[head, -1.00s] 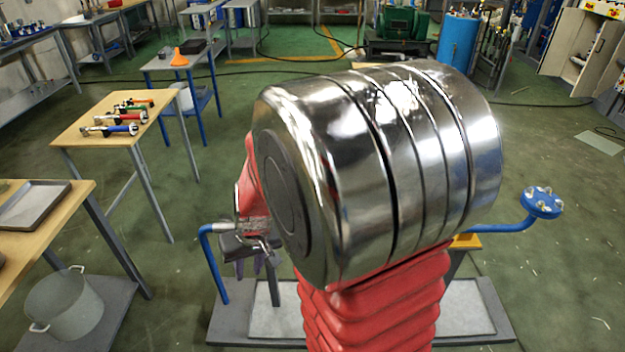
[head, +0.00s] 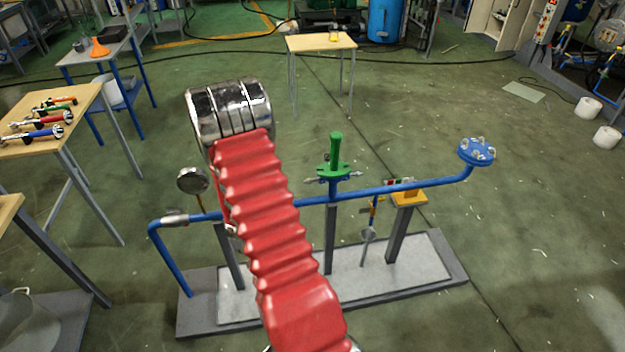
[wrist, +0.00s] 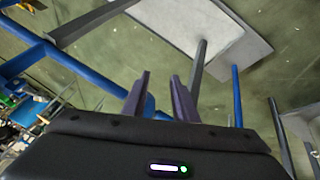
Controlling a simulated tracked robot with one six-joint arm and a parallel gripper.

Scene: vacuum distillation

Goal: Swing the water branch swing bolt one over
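The blue water branch pipe (head: 438,183) runs across the rig and bends up at its right end to a round blue flange (head: 476,153). Several small shiny bolts sit around the flange; I cannot tell which is swing bolt one. My gripper is hidden behind my red-sleeved arm in the head view. In the wrist view my gripper (wrist: 159,85) shows two purple fingers apart with nothing between them. A blue pipe (wrist: 75,65) passes behind the fingers there. The flange is not recognisable in the wrist view.
A green-handled valve (head: 335,160) stands up mid-pipe, and a round gauge (head: 193,180) stands at the left. A yellow-topped post (head: 409,198) is under the pipe. Grey supports rise from the base plate (head: 395,278). A tool table (head: 75,105) stands left.

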